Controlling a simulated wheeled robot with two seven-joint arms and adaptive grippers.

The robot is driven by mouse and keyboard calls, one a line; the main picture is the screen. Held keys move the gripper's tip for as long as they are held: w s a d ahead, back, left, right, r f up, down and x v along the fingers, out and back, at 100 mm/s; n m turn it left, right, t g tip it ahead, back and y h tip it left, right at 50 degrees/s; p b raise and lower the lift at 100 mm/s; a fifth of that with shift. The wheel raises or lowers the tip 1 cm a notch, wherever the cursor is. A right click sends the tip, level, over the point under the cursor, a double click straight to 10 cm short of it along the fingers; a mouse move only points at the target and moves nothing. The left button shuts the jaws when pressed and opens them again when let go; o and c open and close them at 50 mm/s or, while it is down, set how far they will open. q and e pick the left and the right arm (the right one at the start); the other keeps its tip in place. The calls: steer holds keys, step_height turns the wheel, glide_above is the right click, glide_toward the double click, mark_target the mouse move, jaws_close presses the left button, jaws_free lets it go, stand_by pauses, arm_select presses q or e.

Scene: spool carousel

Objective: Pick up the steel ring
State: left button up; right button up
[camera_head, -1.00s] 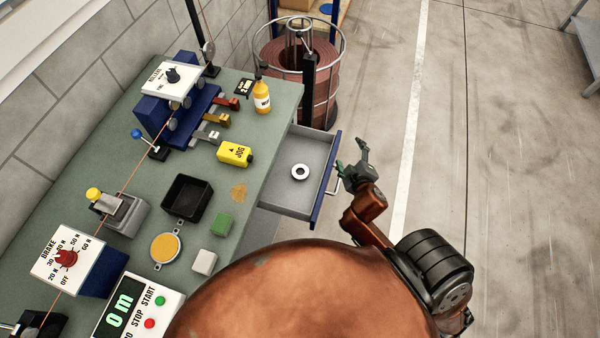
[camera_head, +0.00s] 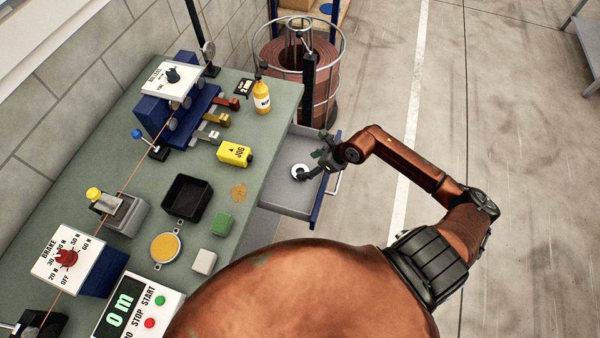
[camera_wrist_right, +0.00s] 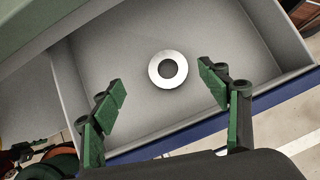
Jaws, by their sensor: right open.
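The steel ring (camera_head: 299,171) is a pale flat ring with a dark hole. It lies on the floor of the open grey drawer (camera_head: 285,200), and it also shows in the right wrist view (camera_wrist_right: 168,69). My right gripper (camera_head: 318,164) is over the drawer, close to the ring's right side in the head view. In the right wrist view its two green-padded fingers (camera_wrist_right: 160,85) are spread wide and empty, with the ring beyond the tips and between their lines. The gripper is apart from the ring. My left gripper is not in view.
A cable spool (camera_head: 325,85) stands behind.

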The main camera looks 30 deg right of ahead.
steer(key=shift+w+d+f+h, duration=0.1)
steer(key=shift+d+f+h, duration=0.2)
steer(key=shift+d+f, duration=0.45)
steer(key=x, duration=0.7)
steer(key=shift+s+a+f+b, duration=0.15)
steer(key=shift+s+a+b, duration=0.15)
steer(key=shift+s+a, duration=0.1)
steer(key=shift+c, duration=0.3)
steer(key=c, duration=1.2)
